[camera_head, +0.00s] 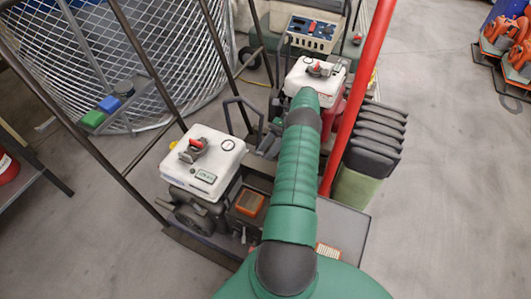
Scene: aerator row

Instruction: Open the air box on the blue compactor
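I cannot pick out a clearly blue compactor. A machine with a white-topped engine (203,162) and a red-and-grey cap stands left of centre. A dark box with an orange face (248,204) sits at its right side; I cannot tell whether it is the air box or whether it is open. A second white-topped engine (313,76) stands behind, partly hidden. A green arm with dark joints rises from the bottom centre across the machines and ends near the rear engine. My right gripper's fingers cannot be made out at its end. My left gripper is not visible.
A dark pleated stack (375,138) and a slanting red bar (358,95) stand right of the arm. Dark tubular frames cross at left before a wire-mesh drum (150,55). Orange tools (500,32) lie at the far upper right. The concrete floor (455,190) at right is clear.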

